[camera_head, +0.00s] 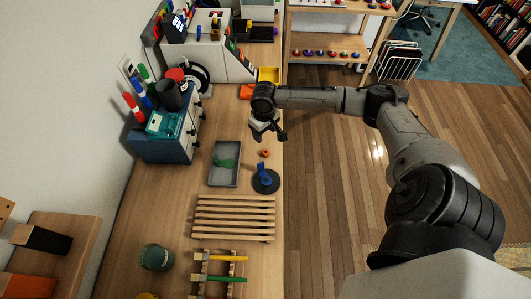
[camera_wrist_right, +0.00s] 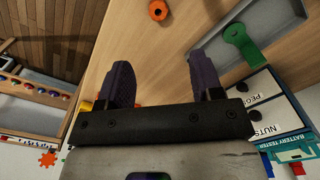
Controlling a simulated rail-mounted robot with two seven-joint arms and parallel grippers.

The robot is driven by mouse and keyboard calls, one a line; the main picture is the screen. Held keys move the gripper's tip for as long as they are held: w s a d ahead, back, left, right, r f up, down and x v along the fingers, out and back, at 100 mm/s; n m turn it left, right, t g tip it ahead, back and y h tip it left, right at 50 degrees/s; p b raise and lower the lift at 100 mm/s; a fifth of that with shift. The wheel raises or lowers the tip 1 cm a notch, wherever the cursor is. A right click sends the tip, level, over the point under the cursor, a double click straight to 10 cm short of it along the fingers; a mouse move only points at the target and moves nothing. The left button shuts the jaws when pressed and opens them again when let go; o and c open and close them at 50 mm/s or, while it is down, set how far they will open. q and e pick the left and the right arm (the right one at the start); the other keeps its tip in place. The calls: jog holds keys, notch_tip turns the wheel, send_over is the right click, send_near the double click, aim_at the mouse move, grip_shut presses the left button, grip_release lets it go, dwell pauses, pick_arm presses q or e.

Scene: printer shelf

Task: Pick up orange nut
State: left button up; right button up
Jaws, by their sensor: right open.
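The orange nut (camera_head: 265,153) is a small ring lying on the wooden worktop, just right of the grey tray. It also shows at the top of the right wrist view (camera_wrist_right: 158,11), with a dark hole in its middle. My right gripper (camera_head: 268,133) hangs above the worktop, a little beyond the nut in the head view. In the right wrist view its two dark fingers (camera_wrist_right: 160,72) are spread apart with nothing between them. The nut lies past the fingertips, not touched. My left gripper is not in view.
A grey tray (camera_head: 218,176) holds a green part (camera_head: 226,162). A dark round base with a blue upright part (camera_head: 264,178) stands close to the nut. A blue drawer cabinet (camera_head: 167,145) is at the left. A slatted wooden rack (camera_head: 234,218) lies nearer.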

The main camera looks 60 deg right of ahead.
send_over(264, 151)
notch_tip(264, 151, down, 6)
jog(key=shift+s+r, duration=0.1)
jog(key=shift+s, duration=0.05)
jog(key=shift+f+b, duration=0.35)
jog(key=shift+f, duration=0.65)
notch_tip(264, 151, down, 4)
jog(key=shift+f, duration=0.1)
jog(key=shift+d+f, duration=0.1)
jog(key=shift+f, duration=0.25)
jog(key=c, duration=1)
jog(key=shift+r, duration=0.1)
